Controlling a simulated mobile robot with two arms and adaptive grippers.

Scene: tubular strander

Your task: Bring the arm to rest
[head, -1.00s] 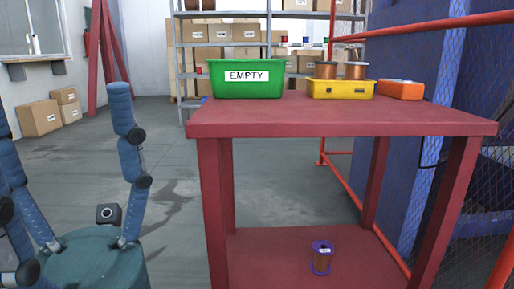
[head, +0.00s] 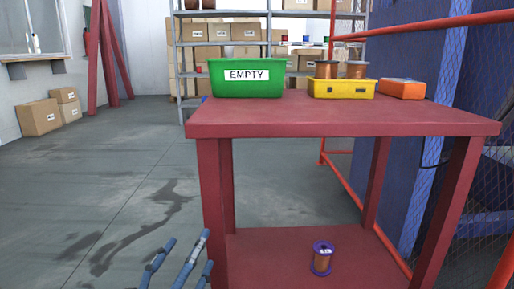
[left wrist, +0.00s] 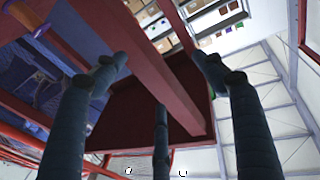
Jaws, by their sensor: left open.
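My left gripper (head: 184,258) shows at the bottom of the head view, its blue fingers pointing up. It is in front and to the left of the red table's (head: 340,124) lower shelf. The fingers are spread and nothing is between them. In the left wrist view my left gripper (left wrist: 162,82) is open and empty, with the red table (left wrist: 135,115) seen from below behind the fingers. The rest of the left arm is out of the head view. My right gripper is not in view.
A green bin (head: 240,78) marked EMPTY, a yellow box (head: 341,89) under two copper spools and an orange box (head: 402,89) stand on the tabletop. A purple-flanged spool (head: 322,258) stands on the lower shelf. Open floor (head: 110,190) lies left; red railing stands right.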

